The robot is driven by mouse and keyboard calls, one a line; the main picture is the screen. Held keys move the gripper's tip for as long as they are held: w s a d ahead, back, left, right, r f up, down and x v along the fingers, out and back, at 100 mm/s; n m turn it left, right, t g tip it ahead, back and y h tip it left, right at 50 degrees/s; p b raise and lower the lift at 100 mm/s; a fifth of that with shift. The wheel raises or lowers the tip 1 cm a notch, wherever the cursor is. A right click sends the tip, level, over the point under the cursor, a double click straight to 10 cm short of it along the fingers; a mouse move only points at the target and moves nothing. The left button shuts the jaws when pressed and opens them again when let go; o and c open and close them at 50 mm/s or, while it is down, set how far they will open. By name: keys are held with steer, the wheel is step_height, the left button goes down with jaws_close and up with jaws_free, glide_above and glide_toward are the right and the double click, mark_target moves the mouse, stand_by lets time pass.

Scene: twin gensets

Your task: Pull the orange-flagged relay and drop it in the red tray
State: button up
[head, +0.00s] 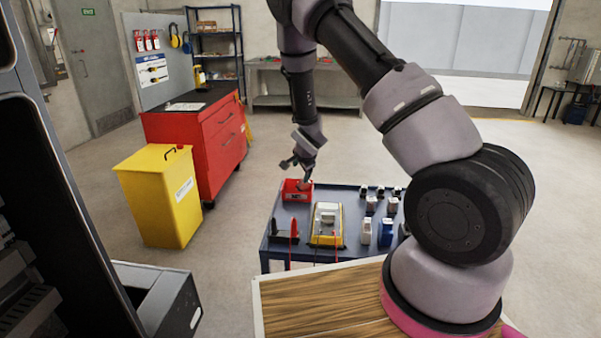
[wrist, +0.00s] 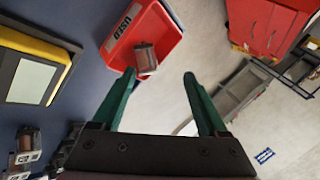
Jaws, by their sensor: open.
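The red tray (head: 293,197) sits at the back left corner of the blue table, and it shows in the wrist view (wrist: 155,22) with a label reading "USED". A relay (wrist: 146,60) with a smoky clear cover and pale base shows over the tray's near part in the wrist view. I cannot tell whether it rests in the tray or is just above it. No orange flag shows on its visible side. My gripper (wrist: 159,75) is open, its green fingers spread apart, with nothing clamped between them. In the head view my gripper (head: 298,168) hangs just above the tray.
The blue table (head: 275,254) also holds a yellow-edged meter (head: 327,224) with probes and several relays and blocks on the right. A yellow bin (head: 160,198) and a red tool cabinet (head: 215,150) stand to the left. A dark cabinet (head: 45,210) fills the left edge.

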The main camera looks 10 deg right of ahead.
steer(key=s+d+r+n, duration=0.1)
steer(key=s+d+r, duration=0.1)
steer(key=s+r, duration=0.6)
steer(key=s+d+r+n+y, duration=0.1)
steer(key=s+r, duration=0.3)
steer(key=r, duration=0.8)
steer(key=s+d+r+n, duration=0.2)
steer(key=s+r, duration=0.3)
steer(key=r, duration=0.5)
steer(key=s+r+n, duration=0.3)
steer(key=s+r, duration=0.2)
steer(key=s, duration=0.5)
steer(key=s+r+n+y, duration=0.1)
steer(key=s+r+n, duration=0.1)
steer(key=s+r, duration=0.3)
steer(key=s, duration=0.4)
steer(key=shift+s+d+n, duration=0.15)
steer(key=shift+s+n, duration=0.25)
steer(key=shift+d, duration=0.1)
